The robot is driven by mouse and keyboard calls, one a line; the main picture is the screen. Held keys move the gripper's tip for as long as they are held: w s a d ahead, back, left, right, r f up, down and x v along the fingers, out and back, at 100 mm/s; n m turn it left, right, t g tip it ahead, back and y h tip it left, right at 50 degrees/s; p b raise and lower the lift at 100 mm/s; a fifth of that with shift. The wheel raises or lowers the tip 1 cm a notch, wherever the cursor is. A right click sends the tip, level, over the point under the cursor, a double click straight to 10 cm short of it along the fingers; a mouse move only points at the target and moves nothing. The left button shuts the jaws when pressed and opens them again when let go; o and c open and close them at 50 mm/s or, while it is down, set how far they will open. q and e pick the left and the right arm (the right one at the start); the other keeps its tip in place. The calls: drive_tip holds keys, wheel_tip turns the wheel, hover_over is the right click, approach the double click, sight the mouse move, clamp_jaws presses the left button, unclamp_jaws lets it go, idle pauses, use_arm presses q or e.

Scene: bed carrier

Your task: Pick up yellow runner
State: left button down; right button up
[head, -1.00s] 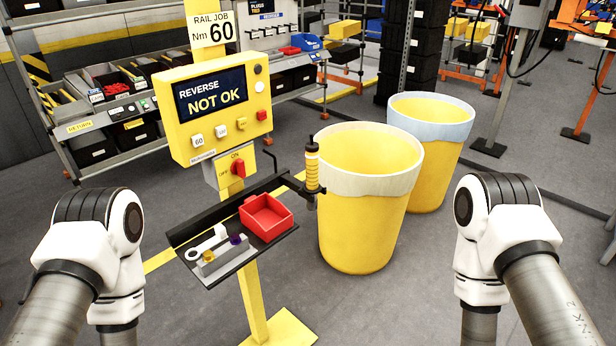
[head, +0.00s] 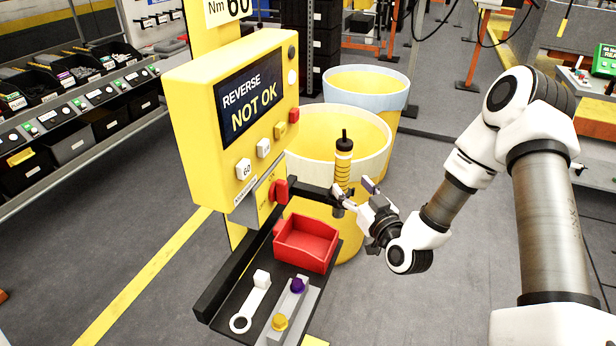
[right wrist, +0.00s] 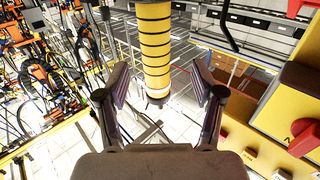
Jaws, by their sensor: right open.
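The yellow runner (head: 343,168) is an upright yellow cylinder with black bands and a black top, held at the end of the black bracket arm. My right gripper (head: 355,190) is open at its lower right, fingers pointing toward its lower part. In the right wrist view, the runner (right wrist: 154,45) stands upright ahead, in the gap between the two spread fingers (right wrist: 161,68). Whether the fingers touch it I cannot tell; a gap shows on both sides. My left gripper is out of view.
The yellow control box (head: 190,120) reads "REVERSE NOT OK" and stands left of the runner. Below it, a black tray (head: 225,295) carries a red bin (head: 307,243), a white wrench (head: 252,303) and a grey block (head: 290,312). Yellow barrels (head: 375,145) stand close behind the runner.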

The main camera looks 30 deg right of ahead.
sight(346, 177)
drive_tip(key=shift+w+d+r, duration=0.15)
drive_tip(key=shift+w+d, duration=0.5)
drive_tip(key=shift+d, duration=0.05)
drive_tip(key=w, duration=0.1)
drive_tip(key=w+p, duration=0.1)
drive_tip(key=w, duration=0.3)
drive_tip(key=shift+w+a+f+p, duration=0.25)
drive_tip(key=shift+a+f+p, duration=0.1)
drive_tip(key=shift+s+d, duration=0.2)
drive_tip(key=shift+d, duration=0.05)
drive_tip(key=c, duration=0.5)
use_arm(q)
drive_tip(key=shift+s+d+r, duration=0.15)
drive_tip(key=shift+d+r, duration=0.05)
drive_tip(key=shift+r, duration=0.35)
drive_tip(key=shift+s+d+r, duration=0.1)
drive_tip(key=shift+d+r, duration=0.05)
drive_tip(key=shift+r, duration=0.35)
use_arm(e)
drive_tip(key=shift+r, duration=0.1)
clamp_jaws()
